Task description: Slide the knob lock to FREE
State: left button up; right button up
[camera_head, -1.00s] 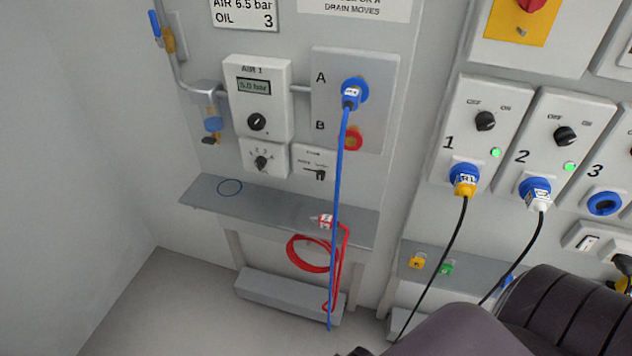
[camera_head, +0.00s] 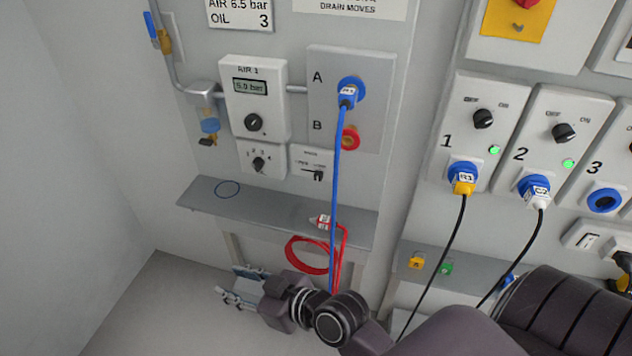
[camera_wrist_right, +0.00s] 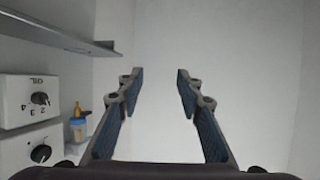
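The knob lock is probably the dark slider (camera_head: 318,175) on a small white panel (camera_head: 301,157), right of a small selector; its label is too small to read, so I cannot tell its position. Above is the AIR 1 unit (camera_head: 270,110) with a 5.0 bar display and a black knob (camera_head: 253,122). My right gripper (camera_head: 232,288) is low in the head view, below the shelf and apart from these controls. In the right wrist view its two fingers (camera_wrist_right: 158,85) are spread with nothing between them. My left gripper is out of view.
A grey shelf (camera_head: 270,213) juts out below the controls. A blue hose (camera_head: 338,190) hangs from port A in front of it, and a red hose (camera_head: 305,254) is coiled below. Sockets with black cables (camera_head: 455,250) are at right. The left wall area is clear.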

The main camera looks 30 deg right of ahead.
jog(key=w+d+r+m+t+h, duration=0.65)
jog(key=w+d+r+t, duration=0.25)
jog(key=w+r, duration=0.2)
jog(key=m+g+h, duration=0.9)
jog(key=h, duration=0.4)
send_near(317, 178)
jog(key=x, duration=0.8)
jog(key=shift+w+d, duration=0.15)
jog(key=shift+d, duration=0.1)
jog(key=shift+c, duration=0.2)
grip_shut()
